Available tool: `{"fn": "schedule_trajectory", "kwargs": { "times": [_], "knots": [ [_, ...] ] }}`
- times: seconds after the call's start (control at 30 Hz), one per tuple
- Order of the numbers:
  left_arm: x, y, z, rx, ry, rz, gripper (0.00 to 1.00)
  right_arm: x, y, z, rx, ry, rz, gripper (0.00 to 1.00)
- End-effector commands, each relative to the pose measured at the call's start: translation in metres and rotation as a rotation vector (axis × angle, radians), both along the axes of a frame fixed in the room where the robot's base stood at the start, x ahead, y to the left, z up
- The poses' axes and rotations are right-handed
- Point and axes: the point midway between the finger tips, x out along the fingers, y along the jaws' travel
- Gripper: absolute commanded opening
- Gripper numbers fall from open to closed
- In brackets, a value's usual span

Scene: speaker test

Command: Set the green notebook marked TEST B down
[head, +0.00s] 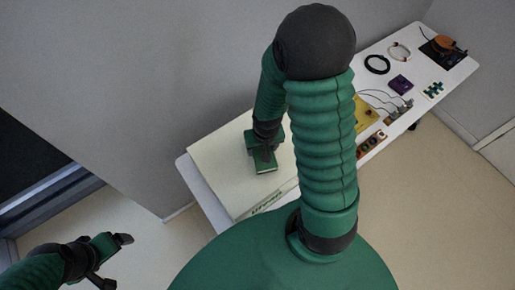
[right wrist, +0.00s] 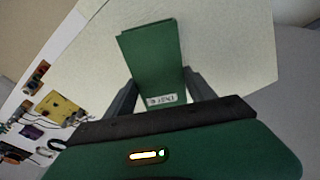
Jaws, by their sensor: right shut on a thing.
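The green notebook (head: 266,168) is in my right gripper (head: 262,153), over the cream-coloured flat box (head: 222,165) at the left end of the white table. In the right wrist view the notebook (right wrist: 151,55) stretches away between the two fingers of my right gripper (right wrist: 160,79). A white label (right wrist: 162,99) with upside-down print sits on its near end. I cannot tell whether the notebook touches the box below. My left gripper (head: 113,260) is empty, fingers apart, low at the left and away from the table.
The white table (head: 440,77) holds a yellow board (head: 364,113), a purple box (head: 400,85), a black cable ring (head: 377,64) and an orange item on a black mat (head: 441,52) farther right. Thin wires lie between them. A grey wall stands behind the table.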

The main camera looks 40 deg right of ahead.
Motion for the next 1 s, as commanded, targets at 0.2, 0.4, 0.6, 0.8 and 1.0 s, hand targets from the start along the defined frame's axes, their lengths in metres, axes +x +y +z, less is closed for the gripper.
{"fn": "schedule_trajectory", "kwargs": {
  "times": [0.2, 0.4, 0.6, 0.8, 1.0],
  "knots": [
    [0.001, 0.0, 0.017, 0.0, -0.004, 0.0, 0.85, 0.035, -0.012, 0.001, 0.001, 0.003, 0.0, 0.16],
    [0.001, 0.0, 0.024, 0.0, -0.003, 0.0, 0.85, 0.037, -0.013, -0.027, 0.002, 0.008, 0.002, 0.16],
    [0.001, 0.0, 0.024, 0.0, -0.003, 0.0, 0.85, 0.037, -0.013, -0.036, 0.0, 0.001, 0.0, 0.16],
    [0.001, 0.0, 0.022, 0.0, -0.003, 0.0, 0.85, 0.037, -0.014, -0.038, 0.001, 0.002, 0.0, 0.67],
    [0.001, 0.0, 0.022, 0.0, -0.003, 0.0, 0.85, 0.037, -0.014, -0.038, 0.0, 0.002, 0.0, 0.85]
  ]
}}
